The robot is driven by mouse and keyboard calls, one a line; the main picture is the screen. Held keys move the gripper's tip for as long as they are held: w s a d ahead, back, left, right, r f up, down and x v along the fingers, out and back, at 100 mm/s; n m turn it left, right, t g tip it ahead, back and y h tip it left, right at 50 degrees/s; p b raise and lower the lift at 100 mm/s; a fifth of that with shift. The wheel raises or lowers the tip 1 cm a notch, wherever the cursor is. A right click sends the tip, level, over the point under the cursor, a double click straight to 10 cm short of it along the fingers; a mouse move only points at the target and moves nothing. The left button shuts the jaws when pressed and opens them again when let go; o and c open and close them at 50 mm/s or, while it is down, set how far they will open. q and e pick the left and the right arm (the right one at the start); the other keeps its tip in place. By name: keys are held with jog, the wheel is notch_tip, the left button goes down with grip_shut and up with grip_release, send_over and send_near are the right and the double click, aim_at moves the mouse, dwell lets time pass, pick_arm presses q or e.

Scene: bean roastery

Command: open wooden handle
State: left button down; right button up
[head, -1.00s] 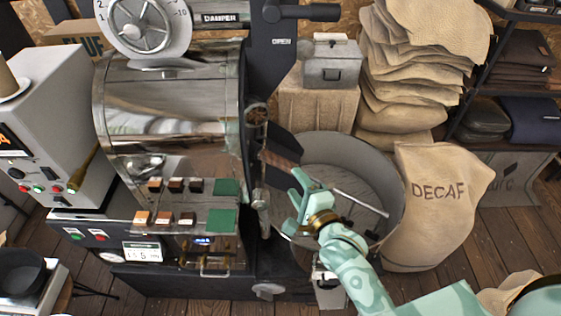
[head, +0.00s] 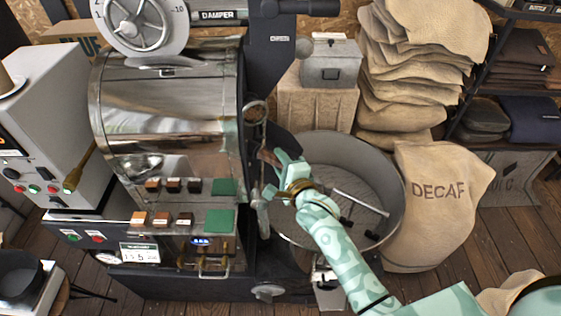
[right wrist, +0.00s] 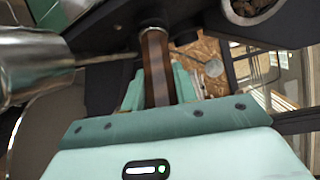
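The wooden handle (head: 268,156) is a dark brown grip on the front of the roaster, near the cooling bin; my right gripper partly covers it in the head view. In the right wrist view the wooden handle (right wrist: 156,68) runs lengthwise between the two teal fingers, on a metal rod end. My right gripper (head: 277,172) is at the handle, with its fingers spread, one on each side of it. The right wrist view shows the right gripper (right wrist: 159,88) with the fingers close beside the wood; contact is unclear. My left gripper is not in view.
The steel roaster drum (head: 165,110) is left of my gripper. The round cooling bin (head: 385,175) with stirring arms lies under my right arm. A DECAF sack (head: 438,205) stands to its right, with stacked sacks (head: 415,70) behind. A sight glass with beans (head: 255,112) sits above the handle.

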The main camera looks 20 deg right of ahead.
jog(key=s+d+p, duration=0.2)
jog(key=s+p, duration=0.1)
jog(key=s+d+p, duration=0.1)
jog(key=p, duration=0.1)
jog(key=shift+s+d+r, duration=0.2)
jog(key=shift+d+r, duration=0.1)
jog(key=shift+d, duration=0.05)
grip_shut()
jog(key=s+d+p, duration=0.2)
jog(key=s+d, duration=0.1)
jog(key=shift+s+d+f, duration=0.1)
jog(key=shift+s+f, duration=0.15)
jog(key=shift+f, duration=0.1)
jog(key=o, duration=1.1)
grip_release()
jog(key=shift+s, duration=0.1)
jog(key=s+d+r, duration=0.2)
jog(key=s, duration=1.3)
jog(key=shift+s+d+r, duration=0.2)
jog(key=shift+s, duration=0.2)
